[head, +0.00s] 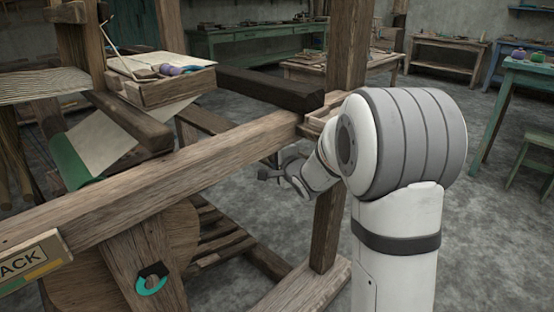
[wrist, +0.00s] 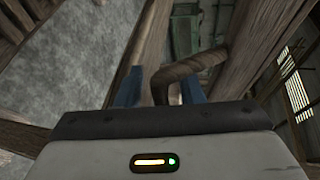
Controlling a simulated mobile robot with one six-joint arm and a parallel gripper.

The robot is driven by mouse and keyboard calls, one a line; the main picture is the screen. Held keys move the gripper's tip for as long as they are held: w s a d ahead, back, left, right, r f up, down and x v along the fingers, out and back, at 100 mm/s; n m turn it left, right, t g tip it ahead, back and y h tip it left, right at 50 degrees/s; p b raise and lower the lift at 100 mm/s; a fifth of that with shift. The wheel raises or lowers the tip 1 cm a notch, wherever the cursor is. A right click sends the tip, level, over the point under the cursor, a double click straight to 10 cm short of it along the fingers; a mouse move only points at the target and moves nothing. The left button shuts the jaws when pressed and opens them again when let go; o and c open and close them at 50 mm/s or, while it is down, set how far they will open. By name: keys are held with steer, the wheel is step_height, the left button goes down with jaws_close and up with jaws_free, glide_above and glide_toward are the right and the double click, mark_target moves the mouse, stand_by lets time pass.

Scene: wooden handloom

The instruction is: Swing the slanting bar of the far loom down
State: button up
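My gripper (head: 266,173) is small in the head view, under the long front beam and left of the upright post. In the wrist view its two blue fingers (wrist: 160,90) stand apart. A bent brown wooden bar or handle (wrist: 190,65) shows between and beyond them, nearer the right finger; I cannot tell whether it touches. A dark, thick bar (head: 270,88) slants across the loom behind the front beam in the head view. I cannot tell for certain which piece is the task's slanting bar.
The long wooden beam (head: 170,175) crosses in front of my gripper's left side, and the upright post (head: 347,45) stands beside my arm. A wooden box (head: 165,90) with tools sits on the loom. A green table (head: 525,75) stands at right. Bare grey floor lies between.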

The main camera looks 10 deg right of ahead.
jaws_close()
steer(key=shift+d, duration=0.1)
stand_by(0.5)
